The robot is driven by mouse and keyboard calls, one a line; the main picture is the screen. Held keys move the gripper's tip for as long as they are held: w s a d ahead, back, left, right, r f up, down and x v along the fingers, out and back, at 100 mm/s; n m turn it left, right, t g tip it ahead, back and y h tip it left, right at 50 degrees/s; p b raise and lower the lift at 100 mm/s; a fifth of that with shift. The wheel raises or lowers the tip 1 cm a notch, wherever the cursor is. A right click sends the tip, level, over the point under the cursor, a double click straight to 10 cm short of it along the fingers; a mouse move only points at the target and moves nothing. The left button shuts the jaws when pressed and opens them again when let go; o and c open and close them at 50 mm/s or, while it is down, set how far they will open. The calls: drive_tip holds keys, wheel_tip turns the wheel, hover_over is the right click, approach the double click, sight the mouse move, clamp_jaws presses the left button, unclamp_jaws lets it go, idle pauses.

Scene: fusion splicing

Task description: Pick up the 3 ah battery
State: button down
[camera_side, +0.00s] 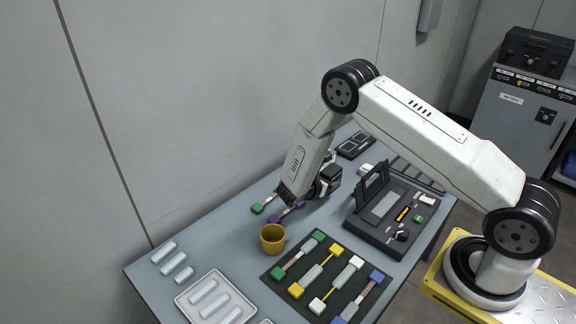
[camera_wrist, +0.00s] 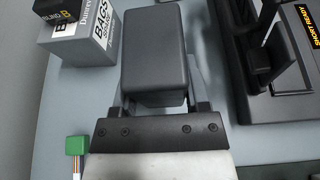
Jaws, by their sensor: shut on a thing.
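A plain dark grey block (camera_wrist: 155,55), shaped like a battery pack, fills the space between the fingers of my gripper (camera_wrist: 154,88) in the wrist view. The fingers press on its left and right sides. No label or rating shows on it, so I cannot tell whether it is marked 3 Ah. In the side view my gripper (camera_side: 318,188) is low over the far part of the bench, behind the yellow cup (camera_side: 272,238). The arm partly hides the grip there. I cannot tell whether the block touches the bench.
A grey box lettered BAGS (camera_wrist: 82,38) with a small black box (camera_wrist: 62,10) on it stands close left of the block. A green-ended connector (camera_wrist: 76,146) lies front left. The fusion splicer (camera_side: 383,215) stands to the right. A dark mat (camera_side: 322,278) holds coloured connectors.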

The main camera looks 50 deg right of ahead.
sight(332, 168)
drive_tip(key=shift+r, duration=2.3)
drive_tip(key=shift+a, duration=0.1)
